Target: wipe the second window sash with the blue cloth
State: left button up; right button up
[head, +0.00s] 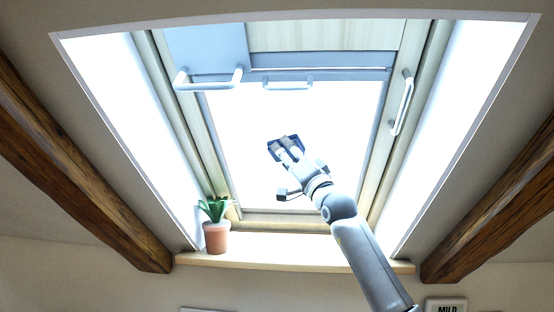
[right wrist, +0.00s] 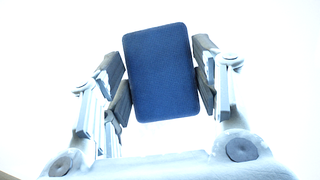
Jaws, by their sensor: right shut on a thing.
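The window (head: 340,150) is a skylight in the sloped ceiling, with a pale wooden frame and a bright white pane. I cannot tell which sash counts as the second. My right gripper (head: 284,147) is raised in front of the pane, left of its middle. It is shut on the blue cloth (right wrist: 162,72), a dark blue rounded pad held between both fingers in the right wrist view. In the head view the cloth (head: 272,149) shows only as a dark patch at the fingertips. I cannot tell whether it touches the glass. My left gripper is not in view.
A potted plant (head: 216,237) stands on the left of the sill (head: 300,263). Handles stick out at the upper left (head: 210,82), top middle (head: 288,86) and right (head: 402,105) of the window. Dark wooden beams (head: 75,180) flank the opening.

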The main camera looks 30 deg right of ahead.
jog(key=shift+s+d+f+b, duration=0.15)
jog(key=shift+s+d, duration=0.45)
jog(key=shift+d, duration=0.4)
jog(key=shift+s+d+r+b, duration=0.15)
jog(key=shift+s+d, duration=0.45)
jog(key=shift+d, duration=0.4)
jog(key=shift+s+d+f+b, duration=0.15)
jog(key=shift+s+d, duration=0.45)
jog(key=shift+d, duration=0.4)
jog(key=shift+s+d, duration=0.65)
jog(key=shift+d, duration=0.3)
jog(key=shift+w+f+p, duration=0.15)
jog(key=shift+w+p, duration=0.3)
jog(key=shift+p, duration=0.1)
jog(key=shift+w+d+f, duration=0.2)
jog(key=shift+f, duration=0.05)
jog(key=shift+w+a+f, duration=0.15)
jog(key=shift+a, duration=0.25)
jog(key=w+a, duration=0.1)
jog(key=a+b, duration=0.1)
jog(key=shift+w+a, duration=0.4)
